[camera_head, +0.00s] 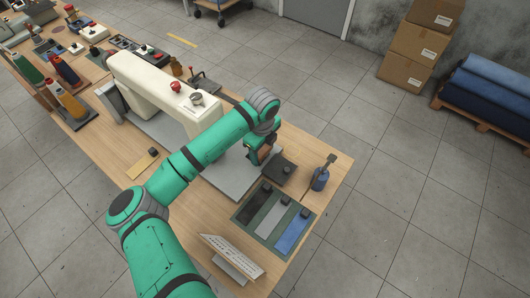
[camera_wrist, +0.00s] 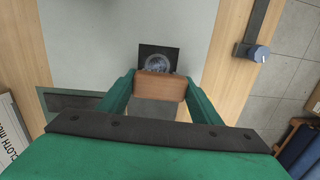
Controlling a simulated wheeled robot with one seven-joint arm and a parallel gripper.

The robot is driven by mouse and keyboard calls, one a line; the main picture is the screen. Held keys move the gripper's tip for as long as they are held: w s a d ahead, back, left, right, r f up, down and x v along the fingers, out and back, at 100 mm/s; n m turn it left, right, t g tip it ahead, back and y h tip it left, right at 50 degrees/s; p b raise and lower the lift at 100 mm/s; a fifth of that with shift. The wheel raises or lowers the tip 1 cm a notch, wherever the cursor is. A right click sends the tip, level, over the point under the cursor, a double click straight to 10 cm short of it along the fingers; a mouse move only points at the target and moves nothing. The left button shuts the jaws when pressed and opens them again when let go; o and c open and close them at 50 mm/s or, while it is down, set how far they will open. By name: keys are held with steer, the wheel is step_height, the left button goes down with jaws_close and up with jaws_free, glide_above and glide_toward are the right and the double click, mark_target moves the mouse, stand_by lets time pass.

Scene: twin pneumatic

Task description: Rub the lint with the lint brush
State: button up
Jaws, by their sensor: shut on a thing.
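My gripper (camera_wrist: 160,80) is shut on the lint brush, a brown wooden block (camera_wrist: 161,88) between its two green fingers. The brush's underside is hidden. Just beyond the brush in the wrist view is a dark square (camera_wrist: 174,51) with a round, fuzzy grey patch of lint (camera_wrist: 158,63) on it. The brush overlaps the near edge of the square in this view; I cannot tell whether it touches. In the head view, my gripper (camera_head: 262,147) is beside and above the dark square (camera_head: 286,168), and the brush shows only as a small brown bit.
A cream sewing machine (camera_head: 150,85) stands on the wooden table, left of my gripper, on a grey base plate (camera_head: 228,178). A green tray (camera_head: 262,232) with cloth swatches and a white sign (camera_head: 232,257) are nearer.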

steer(key=a, duration=0.1)
steer(key=w+a, duration=0.1)
steer(key=a, duration=0.1)
steer(key=shift+w+a+n, duration=0.25)
steer(key=shift+w+n, duration=0.05)
steer(key=shift+w+a, duration=0.55)
steer(key=shift+f, duration=0.1)
steer(key=shift+s+d, duration=0.1)
steer(key=shift+d, duration=0.05)
steer(key=shift+s+d+f, duration=0.1)
steer(key=shift+s+d, duration=0.7)
steer(key=shift+d, duration=0.3)
steer(key=shift+s+d+f, duration=0.1)
steer(key=shift+s+d, duration=0.65)
steer(key=shift+d, duration=0.3)
steer(key=shift+s+d, duration=0.4)
steer(key=shift+d, duration=0.3)
steer(key=shift+c, duration=0.4)
steer(key=shift+w+r, duration=0.1)
steer(key=shift+r, duration=0.15)
